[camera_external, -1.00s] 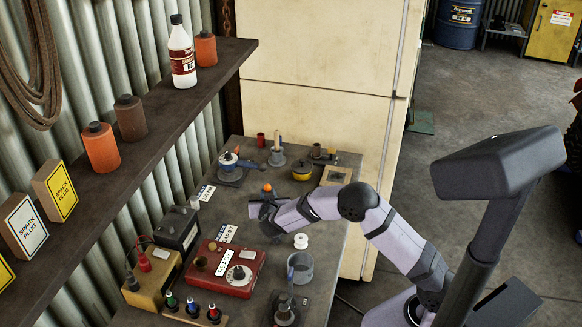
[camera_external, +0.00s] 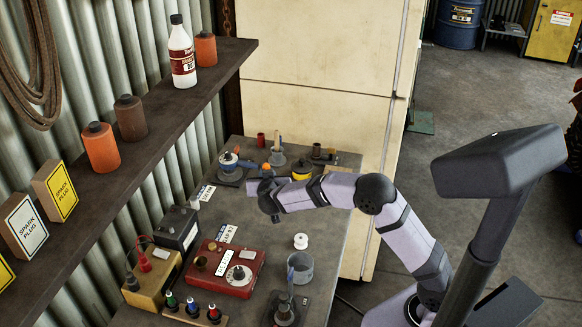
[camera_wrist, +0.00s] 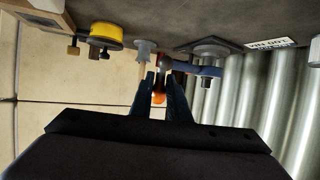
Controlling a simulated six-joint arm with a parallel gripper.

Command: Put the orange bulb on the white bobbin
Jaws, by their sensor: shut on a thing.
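The orange bulb (camera_external: 266,167) shows just above my gripper (camera_external: 268,182) in the external view. In the wrist view the orange bulb (camera_wrist: 158,98) sits between the two dark fingers of my gripper (camera_wrist: 161,90), which is shut on it. The bulb is partly hidden by the fingers. The white bobbin (camera_external: 301,241) stands upright on the bench, in front of my gripper and a little to its right in the external view. Its top looks bare. The bobbin does not show in the wrist view.
A yellow-sided pot (camera_external: 301,170) and a blue-handled device (camera_external: 230,168) stand at the back of the bench (camera_external: 325,222). The shelf (camera_external: 140,150) overhangs on the left.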

